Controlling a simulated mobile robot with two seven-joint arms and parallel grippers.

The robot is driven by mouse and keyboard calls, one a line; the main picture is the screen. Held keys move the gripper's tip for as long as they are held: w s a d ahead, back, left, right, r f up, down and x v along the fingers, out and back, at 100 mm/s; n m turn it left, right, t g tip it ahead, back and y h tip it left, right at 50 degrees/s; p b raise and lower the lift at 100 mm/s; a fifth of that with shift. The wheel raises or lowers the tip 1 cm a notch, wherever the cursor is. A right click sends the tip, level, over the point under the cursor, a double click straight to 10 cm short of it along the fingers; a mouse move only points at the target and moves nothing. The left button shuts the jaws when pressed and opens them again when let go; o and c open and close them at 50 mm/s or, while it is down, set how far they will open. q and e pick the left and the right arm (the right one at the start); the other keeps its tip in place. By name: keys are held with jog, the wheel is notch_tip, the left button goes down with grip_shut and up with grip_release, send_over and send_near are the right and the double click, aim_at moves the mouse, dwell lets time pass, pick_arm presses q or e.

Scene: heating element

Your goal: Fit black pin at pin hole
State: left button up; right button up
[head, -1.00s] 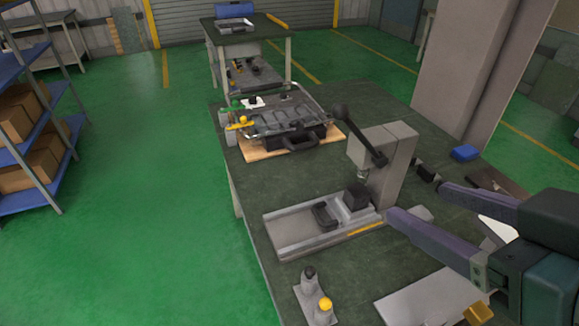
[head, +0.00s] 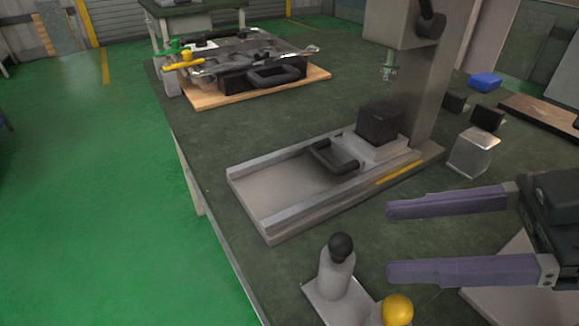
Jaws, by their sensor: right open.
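The black pin (head: 341,247) shows as a round black head on a grey, upright stand near the front edge of the table. A yellow-headed pin (head: 397,310) stands beside it, cut off by the bottom of the view. My right gripper (head: 391,240) comes in from the right. Its two purple fingers are spread apart with nothing between them, and their tips are to the right of the black pin. I cannot make out the pin hole. My left gripper is not in view.
A grey press (head: 435,95) with a rail base (head: 267,228) stands behind the pins, holding a black block (head: 378,125) and a black handle (head: 330,157). A metal fixture (head: 240,60) rests on a wooden board (head: 203,99) at the back left. Small blocks lie right of the press.

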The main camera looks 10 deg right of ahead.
aim_at(341, 245)
jog(key=x, duration=0.7)
jog(key=shift+w+f, duration=0.1)
jog(key=shift+f, duration=0.3)
jog(key=shift+d, duration=0.1)
jog(key=shift+c, duration=0.2)
grip_shut()
